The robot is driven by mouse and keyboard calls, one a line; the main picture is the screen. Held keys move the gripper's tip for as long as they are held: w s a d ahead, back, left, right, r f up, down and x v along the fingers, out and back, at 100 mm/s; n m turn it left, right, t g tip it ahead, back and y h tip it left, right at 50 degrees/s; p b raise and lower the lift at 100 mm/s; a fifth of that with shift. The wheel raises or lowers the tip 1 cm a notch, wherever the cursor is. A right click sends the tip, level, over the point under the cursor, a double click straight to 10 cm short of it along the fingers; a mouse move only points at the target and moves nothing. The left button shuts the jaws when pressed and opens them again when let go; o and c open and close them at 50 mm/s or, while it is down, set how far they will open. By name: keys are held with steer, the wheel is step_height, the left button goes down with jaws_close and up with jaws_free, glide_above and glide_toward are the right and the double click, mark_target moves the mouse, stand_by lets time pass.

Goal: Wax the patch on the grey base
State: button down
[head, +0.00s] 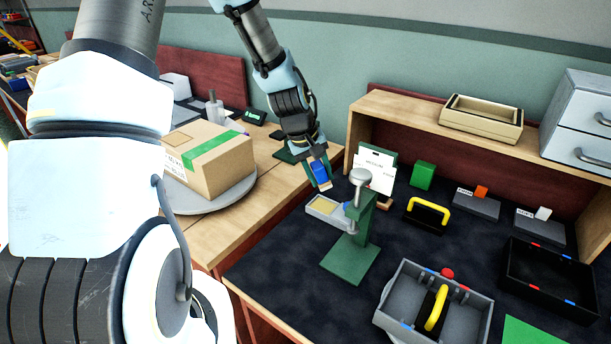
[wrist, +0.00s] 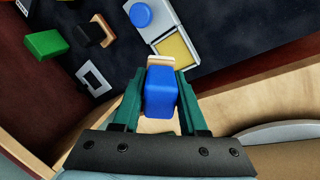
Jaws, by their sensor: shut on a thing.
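My gripper (head: 319,184) is shut on a blue block (head: 321,170), which has a pale tan end. In the wrist view the blue block (wrist: 160,95) sits between the green fingers, with the tan end showing past the fingertips. The grey base (head: 313,203) lies on the dark mat, with a yellow patch (head: 325,207) on top. In the wrist view the patch (wrist: 176,49) lies beyond the fingertips, beside a round blue part (wrist: 140,15). The block appears held above and apart from the patch. The green stand partly hides the base's right end in the head view.
A green stand (head: 350,257) with a silver knob rises close to the base. A white card (head: 375,170) stands behind it. A yellow-handled tool (head: 428,212), a grey tray (head: 395,310) and a black tray (head: 545,295) are to the right. A carton (head: 208,160) sits left.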

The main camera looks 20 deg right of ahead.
steer(key=shift+f+b, duration=2.2)
steer(key=shift+f, duration=0.75)
steer(key=shift+f, duration=0.55)
steer(key=shift+r, duration=0.1)
steer(key=shift+r+p, duration=2.65)
steer(key=shift+r, duration=0.85)
steer(key=shift+f, duration=0.1)
